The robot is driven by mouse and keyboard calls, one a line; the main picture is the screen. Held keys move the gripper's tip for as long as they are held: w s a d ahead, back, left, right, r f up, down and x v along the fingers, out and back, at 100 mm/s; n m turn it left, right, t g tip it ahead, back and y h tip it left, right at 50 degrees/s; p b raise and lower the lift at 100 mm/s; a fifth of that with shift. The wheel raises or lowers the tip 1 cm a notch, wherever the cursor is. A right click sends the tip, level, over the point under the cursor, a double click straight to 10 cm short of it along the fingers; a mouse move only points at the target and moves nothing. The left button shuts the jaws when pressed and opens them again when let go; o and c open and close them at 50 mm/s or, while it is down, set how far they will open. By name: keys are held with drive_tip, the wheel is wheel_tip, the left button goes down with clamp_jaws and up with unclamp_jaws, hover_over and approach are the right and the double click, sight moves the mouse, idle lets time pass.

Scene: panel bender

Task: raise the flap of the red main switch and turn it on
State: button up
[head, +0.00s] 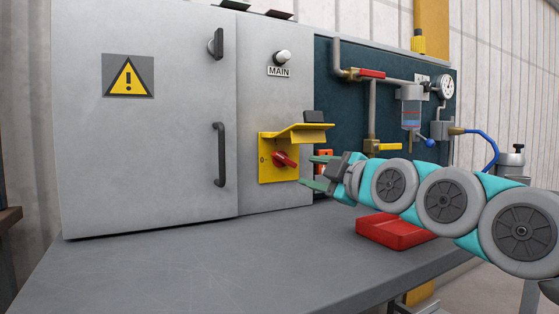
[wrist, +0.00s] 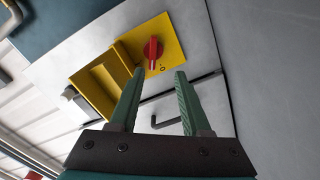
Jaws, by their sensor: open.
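The main switch has a yellow plate (head: 267,173) on the grey cabinet front, below the MAIN label. Its yellow flap (head: 312,133) is raised and sticks out above the red knob (head: 286,160). The knob lies roughly level, with a 0 mark at its left; it also shows in the wrist view (wrist: 152,52), where its end lies near the 0. The flap fills the left side of the wrist view (wrist: 95,88). My gripper (head: 309,171) is open and empty, just right of the knob and below the flap. Its fingertips (wrist: 159,74) look apart from the knob.
The cabinet door (head: 150,150) has a black handle (head: 219,155) left of the switch. A red box (head: 393,231) lies on the grey bench (head: 220,268) beneath my arm. Pipes, valves and a gauge (head: 445,87) are at the right. The bench front is clear.

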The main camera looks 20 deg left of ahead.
sight(286, 161)
drive_tip(key=shift+r+p+x, duration=0.25)
drive_tip(key=shift+p+x, duration=0.1)
drive_tip(key=shift+x, duration=1.2)
drive_tip(key=shift+r+p+x, duration=0.25)
drive_tip(key=shift+p+x, duration=0.1)
drive_tip(key=shift+x, duration=1.25)
drive_tip(key=shift+r+p+x, duration=0.25)
drive_tip(key=shift+p+x, duration=0.1)
drive_tip(key=shift+x, duration=1.2)
drive_tip(key=shift+w+d, duration=0.1)
drive_tip(key=shift+w, duration=0.1)
clamp_jaws()
drive_tip(key=shift+f, duration=0.1)
